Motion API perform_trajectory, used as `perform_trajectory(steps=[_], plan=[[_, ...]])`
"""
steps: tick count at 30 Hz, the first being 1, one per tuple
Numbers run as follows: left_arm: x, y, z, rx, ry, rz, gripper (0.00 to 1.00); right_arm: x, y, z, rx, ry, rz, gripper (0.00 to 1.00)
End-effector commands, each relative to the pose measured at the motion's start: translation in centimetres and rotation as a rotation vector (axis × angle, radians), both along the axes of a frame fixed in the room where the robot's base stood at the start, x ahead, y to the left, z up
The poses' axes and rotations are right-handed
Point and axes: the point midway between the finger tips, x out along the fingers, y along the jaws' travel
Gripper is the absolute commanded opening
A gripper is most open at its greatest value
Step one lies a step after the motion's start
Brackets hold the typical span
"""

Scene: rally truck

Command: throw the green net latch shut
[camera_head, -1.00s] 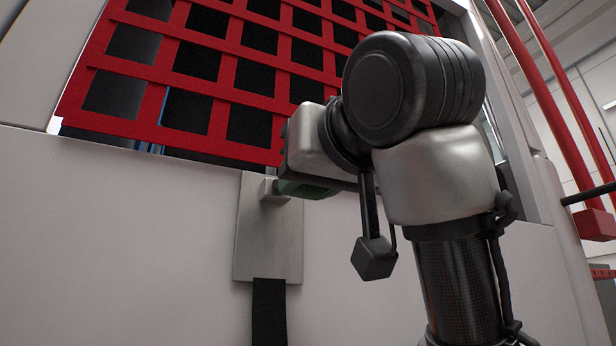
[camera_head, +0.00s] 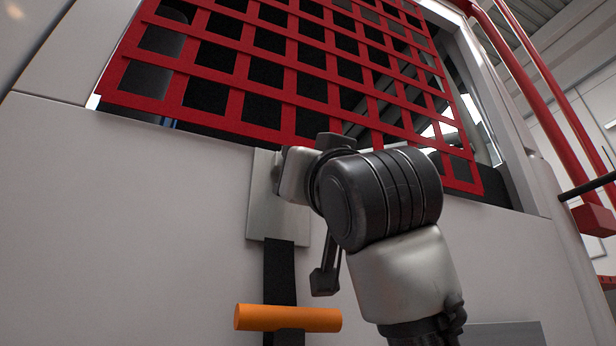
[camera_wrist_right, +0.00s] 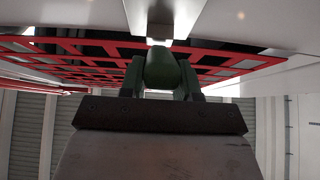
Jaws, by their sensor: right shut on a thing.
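The green net latch (camera_wrist_right: 162,66) shows in the right wrist view as a rounded dark green piece below a pale metal bracket. My right gripper (camera_wrist_right: 161,76) is shut on it, with one finger on each side. In the head view my right wrist hides the latch and the fingertips. The wrist is in front of the grey metal latch plate (camera_head: 262,215), just under the lower edge of the red window net (camera_head: 262,125). My left gripper is not in view.
A black strap (camera_head: 279,270) hangs from the plate, with an orange handle (camera_head: 287,318) across it. The white truck side (camera_head: 130,230) is bare to the left. Red bars (camera_head: 540,80) stand at the right.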

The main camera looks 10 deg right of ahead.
Motion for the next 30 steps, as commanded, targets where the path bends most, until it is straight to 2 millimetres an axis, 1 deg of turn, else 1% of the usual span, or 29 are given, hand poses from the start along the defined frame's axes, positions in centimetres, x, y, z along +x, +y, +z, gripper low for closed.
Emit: perform_trajectory(steps=[1, 15, 16, 20, 21, 30], plan=[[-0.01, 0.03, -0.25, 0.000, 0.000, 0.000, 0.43, 0.17, 0.12, -0.33, 0.000, -0.003, 0.001, 0.00], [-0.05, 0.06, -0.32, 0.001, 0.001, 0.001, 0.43, 0.24, 0.14, -0.27, 0.005, -0.018, 0.001, 0.00], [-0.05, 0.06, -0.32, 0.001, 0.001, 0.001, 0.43, 0.24, 0.15, -0.27, 0.005, -0.018, 0.001, 0.35], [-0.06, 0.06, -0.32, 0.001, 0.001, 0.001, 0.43, 0.21, 0.12, -0.25, 0.005, -0.018, 0.001, 0.55], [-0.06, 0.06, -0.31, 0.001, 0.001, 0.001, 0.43, 0.21, 0.12, -0.24, 0.006, -0.019, 0.001, 0.57], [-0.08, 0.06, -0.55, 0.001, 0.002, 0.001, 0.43, -0.02, 0.02, -0.41, 0.008, -0.021, 0.001, 0.57]])
